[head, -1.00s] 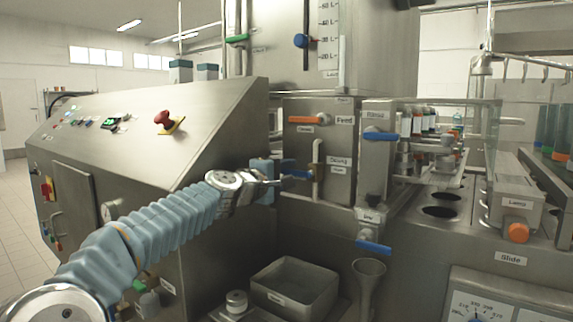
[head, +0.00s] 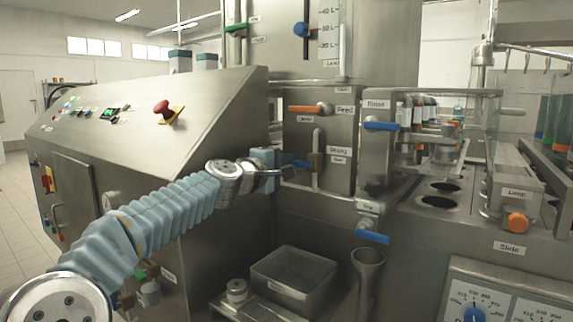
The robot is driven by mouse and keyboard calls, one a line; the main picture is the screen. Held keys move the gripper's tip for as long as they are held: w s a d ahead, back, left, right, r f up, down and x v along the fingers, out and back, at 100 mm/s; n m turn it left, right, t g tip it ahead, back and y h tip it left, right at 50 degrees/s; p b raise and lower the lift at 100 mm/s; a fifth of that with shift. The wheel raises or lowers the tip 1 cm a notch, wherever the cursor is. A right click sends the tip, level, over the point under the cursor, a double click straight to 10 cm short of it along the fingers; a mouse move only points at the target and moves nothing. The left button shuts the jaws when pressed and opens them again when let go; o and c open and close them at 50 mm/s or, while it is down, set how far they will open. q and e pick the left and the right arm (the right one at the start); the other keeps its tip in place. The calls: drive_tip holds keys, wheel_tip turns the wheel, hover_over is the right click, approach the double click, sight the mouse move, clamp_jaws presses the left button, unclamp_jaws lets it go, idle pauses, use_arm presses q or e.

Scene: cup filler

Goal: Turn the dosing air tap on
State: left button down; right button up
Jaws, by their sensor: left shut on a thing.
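The dosing air tap (head: 303,163) has a small blue handle on the steel panel, just left of the white label that reads Dosing (head: 338,151). A thin vertical pipe stands beside it. My left gripper (head: 289,170) reaches in from the left and is shut on the blue handle. The fingers hide part of the handle, so its exact angle is hard to read. My right gripper is not in view.
The orange Feed tap (head: 308,109) sits just above my left gripper. A blue-handled Rinse tap (head: 381,126) and another blue tap (head: 373,238) are to the right. The sloped control cabinet (head: 215,105) borders my arm. An open metal bin (head: 292,279) and funnel (head: 367,262) stand below.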

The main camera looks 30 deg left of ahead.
use_arm(q)
drive_tip(key=d+r+m+b, duration=0.4)
drive_tip(key=d+m, duration=0.1)
drive_tip(key=m, duration=1.2)
drive_tip(key=shift+s+r+m, duration=0.2)
drive_tip(key=shift+r+m, duration=0.15)
drive_tip(key=shift+m, duration=0.05)
idle(0.3)
drive_tip(key=c, duration=1.1)
unclamp_jaws()
